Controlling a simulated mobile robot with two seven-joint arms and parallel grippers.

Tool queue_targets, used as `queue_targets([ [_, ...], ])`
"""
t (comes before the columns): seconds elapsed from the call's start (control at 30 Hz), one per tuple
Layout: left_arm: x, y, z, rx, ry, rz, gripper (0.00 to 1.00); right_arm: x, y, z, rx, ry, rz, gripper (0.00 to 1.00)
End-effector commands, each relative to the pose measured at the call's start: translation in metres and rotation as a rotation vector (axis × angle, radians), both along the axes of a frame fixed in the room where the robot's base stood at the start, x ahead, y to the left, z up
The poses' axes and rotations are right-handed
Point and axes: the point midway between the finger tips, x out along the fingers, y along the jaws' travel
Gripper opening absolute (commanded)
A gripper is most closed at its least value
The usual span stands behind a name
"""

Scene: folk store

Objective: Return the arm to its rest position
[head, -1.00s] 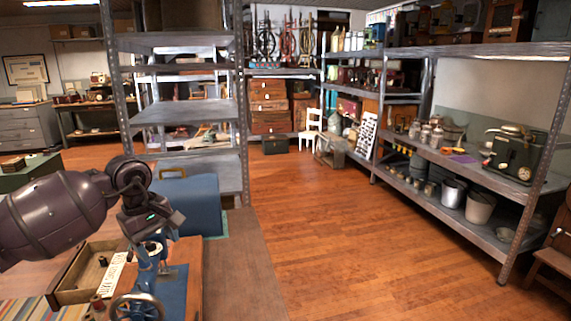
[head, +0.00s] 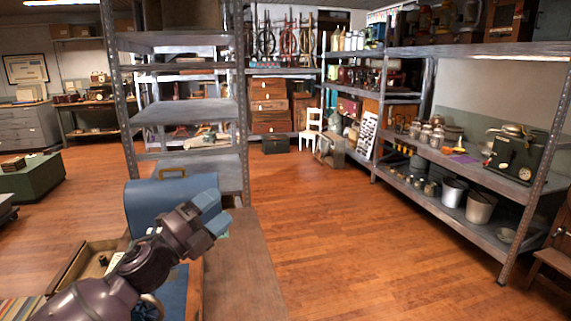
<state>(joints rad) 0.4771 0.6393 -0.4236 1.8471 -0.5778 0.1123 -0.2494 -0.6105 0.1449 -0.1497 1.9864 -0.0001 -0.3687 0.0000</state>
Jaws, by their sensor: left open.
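My left gripper (head: 214,216) shows in the head view at the lower left. Its arm comes up from the bottom left, and its grey-blue fingertips point up and to the right. The fingers are apart, and I see nothing between them. The gripper is in front of a blue case (head: 160,197) with a tan handle, and hides the case's lower right part. The arm also hides most of a blue machine with a handwheel on the wooden table (head: 245,275). My right gripper is not in view.
An open wooden drawer (head: 85,262) is left of the arm. A metal shelf unit (head: 190,112) stands behind the table. A long shelf (head: 470,165) with pots and jars lines the right. The wooden floor (head: 330,230) between them is clear.

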Motion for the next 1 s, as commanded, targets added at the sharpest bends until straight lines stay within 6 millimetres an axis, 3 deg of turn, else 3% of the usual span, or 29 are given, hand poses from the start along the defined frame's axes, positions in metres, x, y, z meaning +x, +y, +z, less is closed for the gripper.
queue_targets([
  [0.17,-0.011,0.037,-0.073,-0.387,0.404,0.116,0.65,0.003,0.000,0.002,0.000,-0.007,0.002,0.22],
  [0.37,-0.046,0.072,-0.164,-0.729,0.769,0.253,0.65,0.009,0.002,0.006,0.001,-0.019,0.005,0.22],
  [0.6,-0.118,0.101,-0.261,-1.014,1.064,0.413,0.65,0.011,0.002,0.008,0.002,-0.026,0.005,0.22],
  [0.8,-0.192,0.120,-0.324,-1.173,1.194,0.542,0.65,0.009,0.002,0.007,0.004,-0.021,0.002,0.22],
  [1.0,-0.265,0.133,-0.374,-1.250,1.278,0.683,0.65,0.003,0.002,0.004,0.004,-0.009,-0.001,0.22],
])
